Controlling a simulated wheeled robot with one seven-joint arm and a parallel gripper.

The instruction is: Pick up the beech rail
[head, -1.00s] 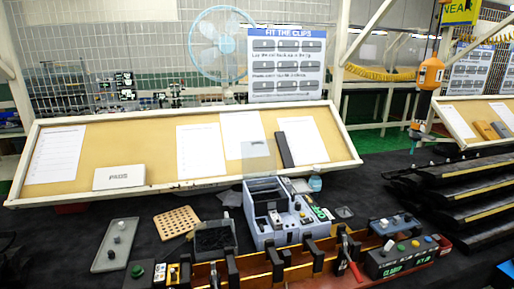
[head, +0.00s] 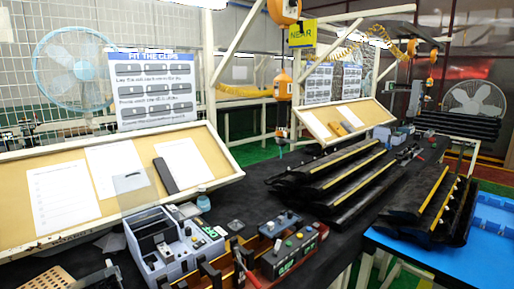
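I cannot tell for sure which thing is the beech rail. A brown, wood-toned fixture (head: 222,268) with black uprights stands at the front edge of the near bench, partly cut off by the frame. Dark stepped racks (head: 335,175) with yellow strips stand right of centre. My gripper is not in view.
A grey-blue bin unit (head: 160,242) and a dark control box (head: 290,252) stand on the near bench. A blue table (head: 405,255) at right bears another dark rack (head: 432,208). An orange hoist (head: 283,88) hangs at centre. Green floor shows behind.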

